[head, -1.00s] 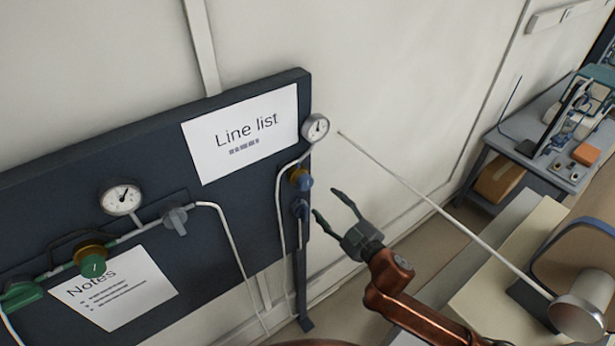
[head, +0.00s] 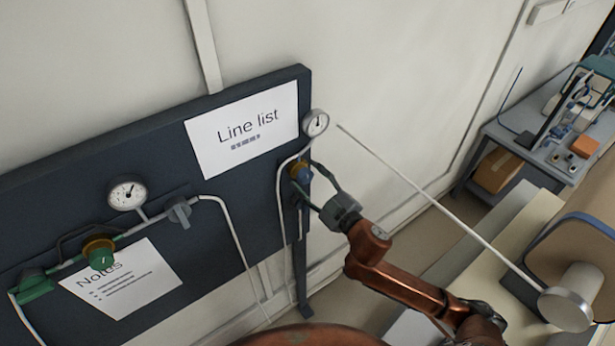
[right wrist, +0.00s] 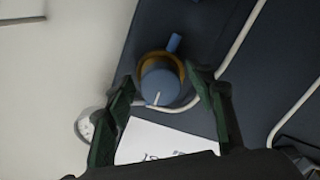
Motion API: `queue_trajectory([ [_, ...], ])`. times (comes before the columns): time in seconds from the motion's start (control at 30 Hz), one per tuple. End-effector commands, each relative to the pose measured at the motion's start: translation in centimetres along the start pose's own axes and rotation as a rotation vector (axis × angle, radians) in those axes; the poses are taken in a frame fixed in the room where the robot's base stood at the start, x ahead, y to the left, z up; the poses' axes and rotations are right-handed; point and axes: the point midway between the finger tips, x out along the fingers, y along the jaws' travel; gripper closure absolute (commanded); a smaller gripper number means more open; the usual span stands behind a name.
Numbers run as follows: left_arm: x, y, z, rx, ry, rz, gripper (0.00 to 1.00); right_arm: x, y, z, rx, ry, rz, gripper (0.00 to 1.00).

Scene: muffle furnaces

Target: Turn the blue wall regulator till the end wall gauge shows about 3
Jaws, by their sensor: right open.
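The blue wall regulator (head: 302,173) is a blue knob on a brass collar at the right end of the dark wall board. The end wall gauge (head: 315,122) is a small round dial just above it; its reading is too small to tell. My right gripper (head: 309,183) is open at the regulator. In the right wrist view the blue knob (right wrist: 160,86), with a white mark on its face, sits between the two spread fingers (right wrist: 159,108), with gaps on both sides. The gauge (right wrist: 86,124) is partly hidden by a finger there. My left gripper is not in view.
A second gauge (head: 127,193), a grey valve (head: 179,211) and a green knob (head: 101,257) are further left on the board (head: 60,190). White pipes run down beside the regulator. A thin pale rod (head: 430,202) slants across the right side, near my arm.

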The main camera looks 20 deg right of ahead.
Motion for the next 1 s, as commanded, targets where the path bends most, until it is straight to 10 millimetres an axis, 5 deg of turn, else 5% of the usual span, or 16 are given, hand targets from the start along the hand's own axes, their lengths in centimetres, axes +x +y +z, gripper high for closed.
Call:
queue_trajectory([
  [0.13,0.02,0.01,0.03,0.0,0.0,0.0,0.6,-0.02,-0.02,0.01,0.0,0.0,0.0,0.51],
  [0.73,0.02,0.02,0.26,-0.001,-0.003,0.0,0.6,-0.05,-0.02,0.02,0.0,0.0,0.0,0.92],
  [1.0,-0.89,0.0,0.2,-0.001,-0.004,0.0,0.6,-0.02,0.06,-0.08,-0.043,0.001,-0.001,0.92],
])
